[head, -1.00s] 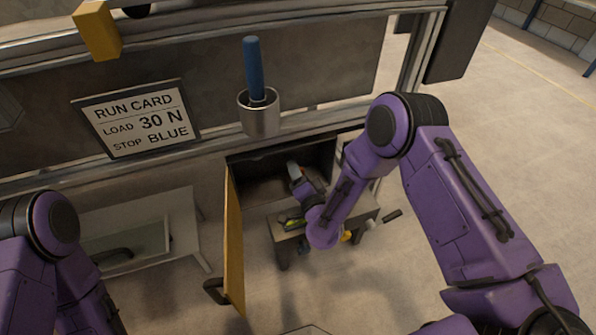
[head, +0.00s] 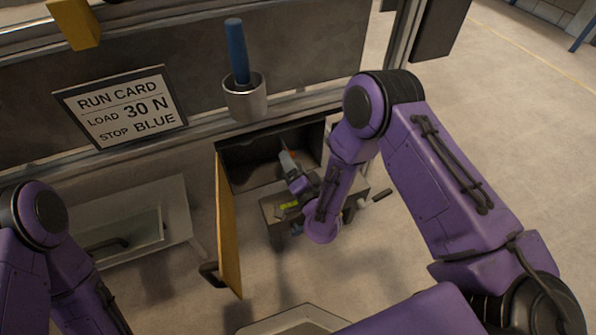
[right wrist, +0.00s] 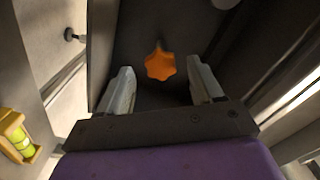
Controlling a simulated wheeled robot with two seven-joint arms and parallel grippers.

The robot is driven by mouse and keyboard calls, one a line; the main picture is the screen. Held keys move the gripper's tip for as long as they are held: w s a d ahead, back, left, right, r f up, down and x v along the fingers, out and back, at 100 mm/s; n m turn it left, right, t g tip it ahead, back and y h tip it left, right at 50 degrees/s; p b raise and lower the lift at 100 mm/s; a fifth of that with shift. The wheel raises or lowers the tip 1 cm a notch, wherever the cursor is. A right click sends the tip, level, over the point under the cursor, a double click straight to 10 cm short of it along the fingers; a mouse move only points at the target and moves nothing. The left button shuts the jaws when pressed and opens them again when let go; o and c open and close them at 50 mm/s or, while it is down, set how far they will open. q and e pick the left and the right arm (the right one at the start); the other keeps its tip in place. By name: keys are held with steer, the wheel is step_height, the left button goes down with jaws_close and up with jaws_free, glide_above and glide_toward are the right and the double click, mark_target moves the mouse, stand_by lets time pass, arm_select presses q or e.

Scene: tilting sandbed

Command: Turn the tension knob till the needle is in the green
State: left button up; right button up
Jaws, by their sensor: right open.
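An orange star-shaped knob (right wrist: 160,65) sits on a dark surface in the right wrist view. My right gripper (right wrist: 162,88) is open. Its two pale fingers stand to either side of and a little short of the knob in the picture, with nothing held between them. In the head view my right gripper (head: 285,155) reaches into the dark open compartment (head: 245,165); the knob is too small there to make out clearly. I see no needle or green band in either view. My left arm shows at the lower left of the head view, but its gripper is outside the picture.
A yellow door (head: 228,235) stands open at the compartment's left. A yellow-framed level vial (right wrist: 17,137) is left of the gripper. A run card (head: 122,107) reads load 30 N, stop blue. A metal cup (head: 245,100) holds a blue-handled tool (head: 236,50).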

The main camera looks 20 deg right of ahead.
steer(key=s, duration=0.7)
steer(key=shift+d+p, duration=0.15)
steer(key=shift+p, duration=0.2)
steer(key=s+d+f+n+g+h, duration=0.1)
steer(key=s+d+f+n+g, duration=0.4)
steer(key=s+f+g, duration=0.45)
steer(key=s+d+f+g+h, duration=0.2)
steer(key=s+d+f+g, duration=0.15)
steer(key=s, duration=0.45)
steer(key=s+d+f+g+h, duration=0.15)
steer(key=s+d, duration=0.25)
steer(key=s, duration=0.4)
step_height(320, 180, up, 27)
steer(key=p, duration=2.7)
steer(key=shift+d+r+p, duration=0.15)
steer(key=shift+d+p, duration=0.05)
steer(key=shift+p, duration=0.15)
steer(key=shift+y, duration=0.25)
steer(key=shift+c, duration=0.3)
